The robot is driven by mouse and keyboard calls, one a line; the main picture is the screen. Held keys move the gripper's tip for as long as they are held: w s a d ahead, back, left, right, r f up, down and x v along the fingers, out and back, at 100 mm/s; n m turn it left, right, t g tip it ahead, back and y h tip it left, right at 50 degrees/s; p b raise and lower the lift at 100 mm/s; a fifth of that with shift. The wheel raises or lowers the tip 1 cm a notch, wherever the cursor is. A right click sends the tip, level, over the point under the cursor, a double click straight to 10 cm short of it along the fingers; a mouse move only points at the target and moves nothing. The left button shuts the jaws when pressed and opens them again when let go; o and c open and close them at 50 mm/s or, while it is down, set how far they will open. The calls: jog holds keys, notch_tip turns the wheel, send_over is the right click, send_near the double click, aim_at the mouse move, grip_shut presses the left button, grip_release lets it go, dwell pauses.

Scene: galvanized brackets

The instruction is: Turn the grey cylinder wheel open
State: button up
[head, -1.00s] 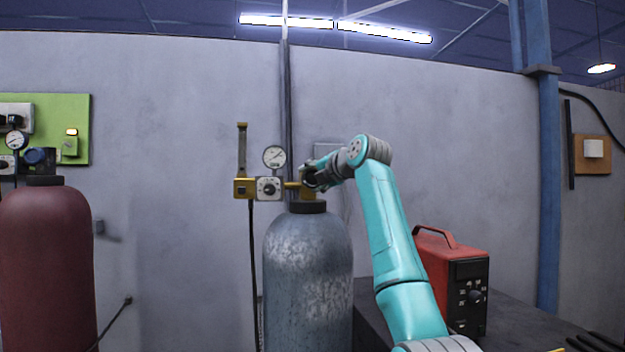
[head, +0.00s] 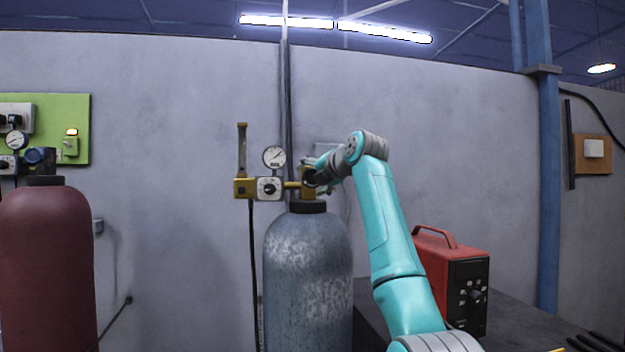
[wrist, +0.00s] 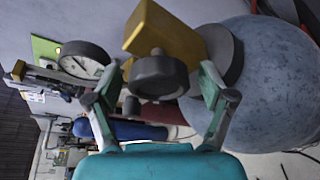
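The grey cylinder (head: 308,270) stands upright with a dark collar and a brass valve on top. Its dark round wheel (wrist: 158,76) sits on the brass valve block (wrist: 165,38) in the wrist view. I cannot tell how far the wheel is turned.
A pressure gauge (head: 274,157) and a brass regulator (head: 243,188) stick out left of the valve. A maroon cylinder (head: 46,270) stands at far left. A red machine (head: 452,280) sits on the dark bench right of the grey cylinder. The wall is close behind.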

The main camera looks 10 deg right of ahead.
jog(key=v, duration=1.2)
dwell(0.5)
